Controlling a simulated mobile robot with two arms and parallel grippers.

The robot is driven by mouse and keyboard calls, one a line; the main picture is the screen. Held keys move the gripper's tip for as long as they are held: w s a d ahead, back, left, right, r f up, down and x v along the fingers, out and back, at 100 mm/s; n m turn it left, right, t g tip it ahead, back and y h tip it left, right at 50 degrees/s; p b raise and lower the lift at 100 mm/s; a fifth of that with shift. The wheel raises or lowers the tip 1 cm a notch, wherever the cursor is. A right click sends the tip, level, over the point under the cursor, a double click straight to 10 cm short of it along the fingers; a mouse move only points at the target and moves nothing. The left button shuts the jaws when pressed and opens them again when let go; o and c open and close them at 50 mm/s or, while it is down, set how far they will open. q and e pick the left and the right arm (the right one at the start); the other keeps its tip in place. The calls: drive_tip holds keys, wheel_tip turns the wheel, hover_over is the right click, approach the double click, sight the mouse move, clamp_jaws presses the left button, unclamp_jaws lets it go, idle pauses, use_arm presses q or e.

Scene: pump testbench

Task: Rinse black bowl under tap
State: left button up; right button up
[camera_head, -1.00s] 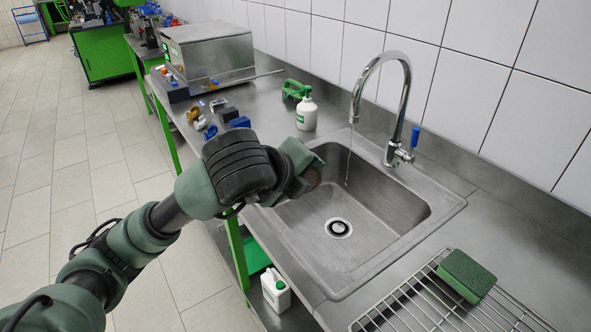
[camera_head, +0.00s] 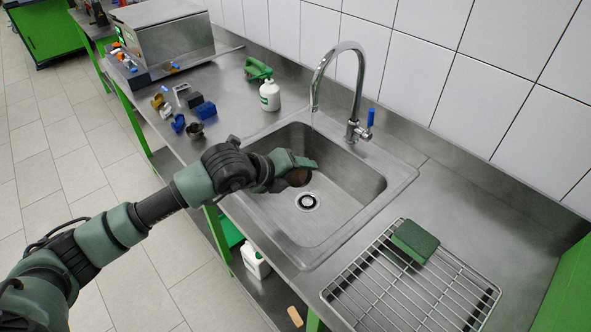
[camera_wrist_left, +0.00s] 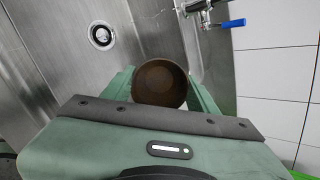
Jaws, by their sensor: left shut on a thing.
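My left gripper (camera_head: 303,168) is shut on a small dark brown-black bowl (camera_head: 298,178) and holds it over the left part of the steel sink (camera_head: 368,190). In the left wrist view the bowl (camera_wrist_left: 160,83) sits between the two green fingers, its round inside facing the camera. The chrome tap (camera_head: 357,85) arches over the sink, its spout end above and slightly right of the gripper. A thin water stream hangs below the spout; whether it meets the bowl I cannot tell. My right gripper is not in view.
A wire rack (camera_head: 380,290) with a green sponge (camera_head: 414,241) lies right of the sink. A white bottle (camera_head: 269,96), a green object (camera_head: 257,68) and several small parts stand on the counter to the left. The tiled wall is close behind the tap.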

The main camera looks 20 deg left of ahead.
use_arm(q)
drive_tip(key=w+f+b, duration=0.1)
drive_tip(key=w+b, duration=0.2)
drive_tip(key=w, duration=0.3)
drive_tip(key=w+d+f+b, duration=0.1)
drive_tip(key=w+b, duration=0.2)
drive_tip(key=w, duration=0.4)
drive_tip(key=shift+w+f, duration=0.15)
drive_tip(key=shift+f, duration=0.15)
idle(0.4)
drive_tip(key=shift+d, duration=0.15)
drive_tip(key=shift+d, duration=0.5)
drive_tip(key=shift+a, duration=0.15)
drive_tip(key=shift+a, duration=0.5)
